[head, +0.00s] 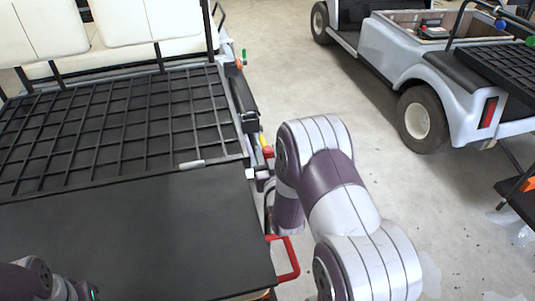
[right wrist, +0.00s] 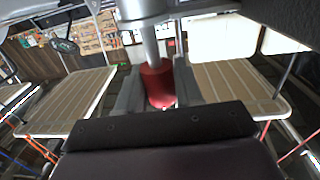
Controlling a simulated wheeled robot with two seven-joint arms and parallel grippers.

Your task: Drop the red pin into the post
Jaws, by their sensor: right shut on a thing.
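In the right wrist view, my right gripper (right wrist: 159,94) is shut on the red pin (right wrist: 157,82), with one grey finger on each side of it. A narrower grey metal shaft runs up from the red part to a wider grey cylinder (right wrist: 141,9), perhaps the post. I cannot tell how the shaft and the cylinder fit together. In the head view my right arm reaches to the near cart's side. Its own links hide the gripper's tips and the pin there. A piece of my left arm shows at the bottom left, without its gripper's fingers.
The near cart has a black gridded deck (head: 110,118), a flat black panel (head: 140,235) and cream seats (head: 120,22). A red handle (head: 289,258) sticks out near my right arm. A second cart (head: 375,45) stands at the upper right. Concrete floor (head: 320,95) lies clear between them.

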